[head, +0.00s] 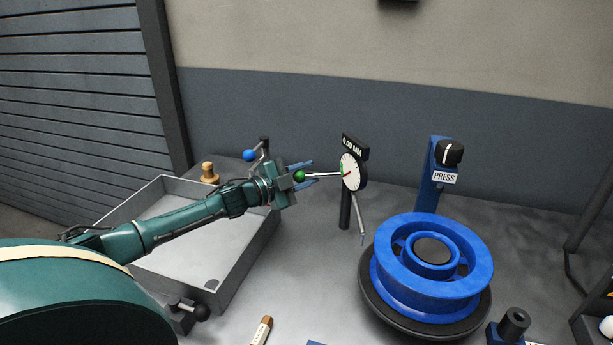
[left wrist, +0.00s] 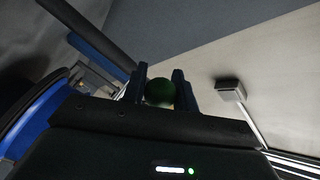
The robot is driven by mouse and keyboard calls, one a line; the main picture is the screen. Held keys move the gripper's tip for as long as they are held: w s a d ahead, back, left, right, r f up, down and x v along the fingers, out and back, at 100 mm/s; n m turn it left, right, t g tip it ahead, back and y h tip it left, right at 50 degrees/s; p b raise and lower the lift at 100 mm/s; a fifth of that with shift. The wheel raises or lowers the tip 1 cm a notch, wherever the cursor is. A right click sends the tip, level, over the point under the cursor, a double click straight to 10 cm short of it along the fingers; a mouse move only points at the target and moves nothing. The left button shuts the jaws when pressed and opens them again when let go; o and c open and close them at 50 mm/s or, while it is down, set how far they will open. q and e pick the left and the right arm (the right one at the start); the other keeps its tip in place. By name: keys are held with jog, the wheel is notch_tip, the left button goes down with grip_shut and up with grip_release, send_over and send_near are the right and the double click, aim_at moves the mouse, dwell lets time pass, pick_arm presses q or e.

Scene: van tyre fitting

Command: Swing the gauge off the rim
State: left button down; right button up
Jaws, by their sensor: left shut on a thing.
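The dial gauge (head: 353,172) stands on a dark post behind and left of the blue rim (head: 433,262). It has a white round face and a small display on top. Its thin probe (head: 360,218) hangs down on the left of the rim, apart from it in the picture. A thin lever runs left from the gauge to a green ball knob (head: 299,176). My left gripper (head: 303,175) is shut on the green knob, which also shows between the fingers in the left wrist view (left wrist: 160,92). My right gripper is not in view.
A grey tray (head: 228,284) lies under my left arm. A blue ball knob (head: 249,155) and a wooden peg (head: 209,172) are behind it. The blue press post (head: 428,180) with a black knob (head: 449,152) stands behind the rim. A marker (head: 261,331) lies in front.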

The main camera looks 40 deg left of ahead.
pick_arm(q)
jog(key=shift+w+a+r+m+g+h+b, duration=0.1)
jog(key=shift+w+a+m+g+h+b, duration=0.1)
jog(key=shift+w+m+g+h, duration=0.3)
jog(key=shift+w+a+r+m+h+b, duration=0.1)
jog(key=shift+a+m+h, duration=0.15)
jog(key=shift+h, duration=0.45)
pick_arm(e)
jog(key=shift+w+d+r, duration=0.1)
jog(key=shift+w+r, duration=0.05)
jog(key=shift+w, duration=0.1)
pick_arm(q)
jog(key=c, duration=1.5)
grip_release()
jog(key=o, duration=0.4)
jog(key=shift+d+f, duration=0.1)
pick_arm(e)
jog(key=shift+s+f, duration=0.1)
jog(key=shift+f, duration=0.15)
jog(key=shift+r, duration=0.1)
